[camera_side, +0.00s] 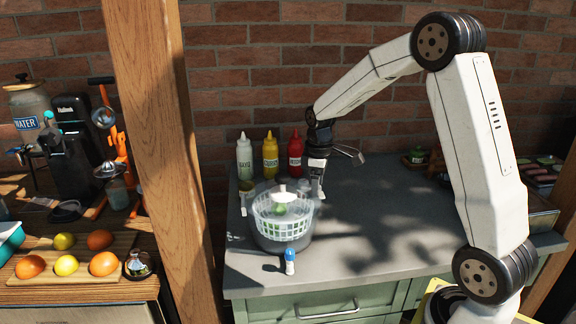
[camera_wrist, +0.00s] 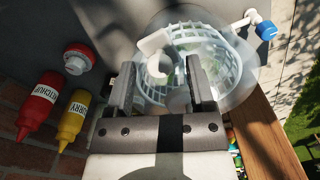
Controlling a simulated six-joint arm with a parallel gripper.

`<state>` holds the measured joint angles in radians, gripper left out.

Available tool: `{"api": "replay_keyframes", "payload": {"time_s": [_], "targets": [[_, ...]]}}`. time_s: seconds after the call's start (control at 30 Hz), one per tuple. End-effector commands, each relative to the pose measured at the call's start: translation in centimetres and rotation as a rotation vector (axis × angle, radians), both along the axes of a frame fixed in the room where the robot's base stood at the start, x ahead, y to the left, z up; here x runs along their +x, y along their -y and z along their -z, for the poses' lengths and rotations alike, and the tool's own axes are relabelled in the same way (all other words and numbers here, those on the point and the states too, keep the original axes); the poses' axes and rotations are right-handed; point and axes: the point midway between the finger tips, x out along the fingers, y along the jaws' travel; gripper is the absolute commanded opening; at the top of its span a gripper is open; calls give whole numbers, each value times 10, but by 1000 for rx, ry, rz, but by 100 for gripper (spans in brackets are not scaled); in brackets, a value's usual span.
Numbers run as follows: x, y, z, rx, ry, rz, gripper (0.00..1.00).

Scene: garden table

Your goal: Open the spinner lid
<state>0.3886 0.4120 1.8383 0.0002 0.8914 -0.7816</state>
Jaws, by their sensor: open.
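The salad spinner (camera_side: 284,239) stands near the front left of the grey counter.
A wooden post (camera_side: 160,120) rises at the left. The counter right of the spinner (camera_side: 375,215) is clear.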

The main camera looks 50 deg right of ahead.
Motion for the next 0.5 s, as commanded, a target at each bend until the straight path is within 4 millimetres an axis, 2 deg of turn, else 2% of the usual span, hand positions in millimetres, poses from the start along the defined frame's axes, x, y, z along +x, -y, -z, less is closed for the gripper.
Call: {"api": "replay_keyframes", "payload": {"time_s": [0.1, 0.13, 0.33, 0.37, 0.5], "targets": [[0, 0, 0, 0, 0, 0, 69], [0, 0, 0, 0, 0, 0, 66], [0, 0, 0, 0, 0, 0, 3], [0, 0, 0, 0, 0, 0, 0], [0, 0, 0, 0, 0, 0, 0]]}}
